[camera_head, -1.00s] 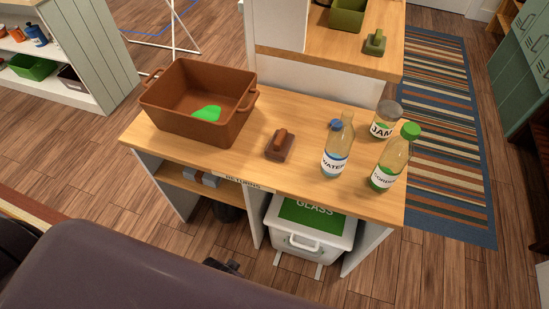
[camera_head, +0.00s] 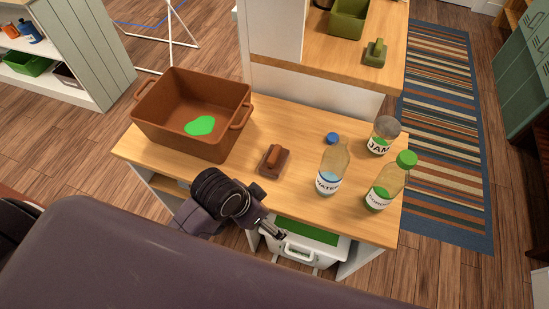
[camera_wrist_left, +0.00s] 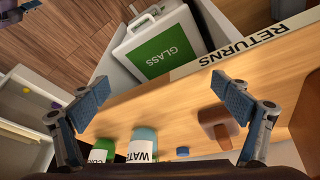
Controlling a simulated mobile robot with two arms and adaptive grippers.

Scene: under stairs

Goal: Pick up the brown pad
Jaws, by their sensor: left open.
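The brown pad (camera_head: 274,160), a dark flat block with a lighter brown handle on top, lies on the wooden counter between the brown bin and the bottles. In the left wrist view the pad (camera_wrist_left: 216,126) shows below the right finger. My left gripper (camera_head: 276,232) is at the counter's front edge, nearer to me than the pad and apart from it. In the left wrist view my left gripper (camera_wrist_left: 160,94) is wide open, with nothing between its fingers.
A brown bin (camera_head: 168,133) with a green patch inside stands left of the pad. A water bottle (camera_head: 331,170), a green-capped bottle (camera_head: 385,188), a jam jar (camera_head: 383,136) and a blue cap (camera_head: 332,138) stand to the right. A white glass box (camera_head: 296,249) is under the counter.

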